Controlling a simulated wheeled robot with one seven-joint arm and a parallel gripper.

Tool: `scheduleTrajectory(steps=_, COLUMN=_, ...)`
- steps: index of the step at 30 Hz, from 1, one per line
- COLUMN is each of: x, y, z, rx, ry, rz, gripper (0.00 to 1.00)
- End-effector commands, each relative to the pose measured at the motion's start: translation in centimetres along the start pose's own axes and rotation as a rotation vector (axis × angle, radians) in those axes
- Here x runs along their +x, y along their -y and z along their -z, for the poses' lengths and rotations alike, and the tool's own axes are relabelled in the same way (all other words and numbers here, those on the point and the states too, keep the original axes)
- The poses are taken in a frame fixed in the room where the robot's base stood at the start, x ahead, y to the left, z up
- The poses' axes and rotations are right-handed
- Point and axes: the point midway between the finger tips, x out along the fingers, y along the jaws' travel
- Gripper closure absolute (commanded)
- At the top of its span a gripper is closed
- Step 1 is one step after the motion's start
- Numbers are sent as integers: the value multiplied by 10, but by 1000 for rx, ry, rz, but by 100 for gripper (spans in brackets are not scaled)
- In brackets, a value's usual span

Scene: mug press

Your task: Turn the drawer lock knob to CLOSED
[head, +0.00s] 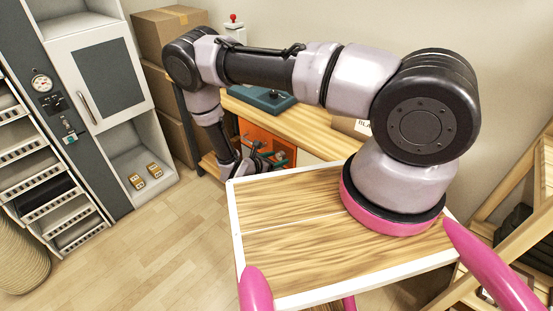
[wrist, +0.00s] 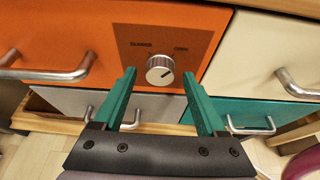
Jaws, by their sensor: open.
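The lock knob (wrist: 160,70) is a ribbed silver dial with a pale face and a dark mark, on a brown plate (wrist: 128,38) on the orange drawer front (wrist: 72,28). CLOSED is printed at its upper left and OPEN at its upper right. I cannot tell clearly which label the mark points to. My gripper (wrist: 158,76) is open, its two green fingers on either side of the knob in the picture, with gaps; contact is not visible. In the head view my gripper (head: 262,160) is in front of the orange drawer (head: 257,134), and the knob is hidden.
Bar handles stick out nearby: the orange drawer's (wrist: 45,74) at left, the cream drawer's (wrist: 297,86) at right. A grey drawer (wrist: 70,100) and a teal drawer (wrist: 255,107) lie below. A wooden worktop (head: 310,130) runs above the drawers.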

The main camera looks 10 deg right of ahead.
Motion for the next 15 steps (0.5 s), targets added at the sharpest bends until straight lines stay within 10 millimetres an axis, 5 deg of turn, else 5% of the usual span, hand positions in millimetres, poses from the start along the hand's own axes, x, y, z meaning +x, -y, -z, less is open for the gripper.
scheduleTrajectory(steps=8, x=1, y=0, z=0, rx=1, ry=0, rz=0, gripper=30)
scheduleTrajectory(steps=13, x=1, y=0, z=0, rx=1, ry=0, rz=0, gripper=95)
scheduleTrajectory(steps=15, x=1, y=0, z=0, rx=1, ry=0, rz=0, gripper=100)
